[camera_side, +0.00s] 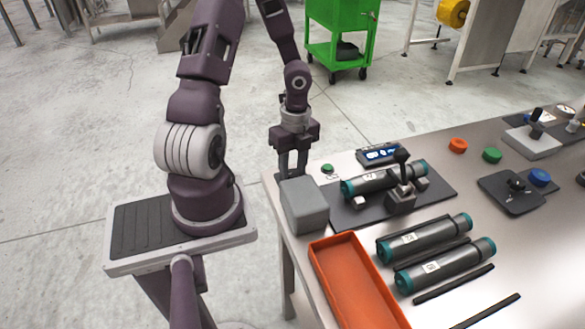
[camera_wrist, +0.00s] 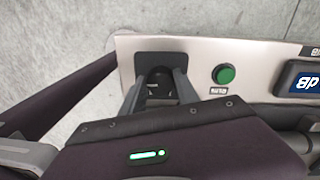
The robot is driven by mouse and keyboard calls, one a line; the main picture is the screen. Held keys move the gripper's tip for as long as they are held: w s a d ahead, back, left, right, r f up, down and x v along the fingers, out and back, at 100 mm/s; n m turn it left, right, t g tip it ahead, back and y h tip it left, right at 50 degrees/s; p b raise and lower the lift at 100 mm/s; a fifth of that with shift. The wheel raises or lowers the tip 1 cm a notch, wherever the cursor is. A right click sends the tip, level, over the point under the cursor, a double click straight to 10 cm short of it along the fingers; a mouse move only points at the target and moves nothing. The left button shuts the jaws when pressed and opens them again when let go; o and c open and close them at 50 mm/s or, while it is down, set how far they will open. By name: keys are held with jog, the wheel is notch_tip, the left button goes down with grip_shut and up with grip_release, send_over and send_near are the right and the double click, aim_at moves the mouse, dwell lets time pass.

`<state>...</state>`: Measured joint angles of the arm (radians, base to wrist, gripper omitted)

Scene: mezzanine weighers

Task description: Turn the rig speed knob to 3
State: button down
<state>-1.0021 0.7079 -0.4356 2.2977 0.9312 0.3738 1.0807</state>
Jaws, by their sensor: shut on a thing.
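The dark speed knob (camera_wrist: 157,86) sits on a black plate (camera_wrist: 160,60) at the table's edge in the wrist view. My gripper (camera_wrist: 158,74) is shut on the knob, one finger on each side of it. The knob's pale markings are too small to read, so its setting cannot be told. In the side view my gripper (camera_side: 292,170) points down at the table's left back corner. A grey box (camera_side: 304,204) there hides the knob and the fingertips.
A green button (camera_wrist: 223,74) and a lit blue display (camera_side: 380,153) are right of the knob. A teal-capped cylinder (camera_side: 370,184) lies on a dark mat with a black clamp (camera_side: 401,190). An orange tray (camera_side: 352,280) and two more cylinders (camera_side: 424,238) lie nearer the front.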

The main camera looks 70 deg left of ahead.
aim_at(294, 171)
jog(key=shift+m, duration=0.4)
jog(key=c, duration=0.9)
grip_release()
notch_tip(294, 171, up, 6)
jog(key=shift+w+a+r, duration=0.1)
jog(key=shift+r, duration=0.5)
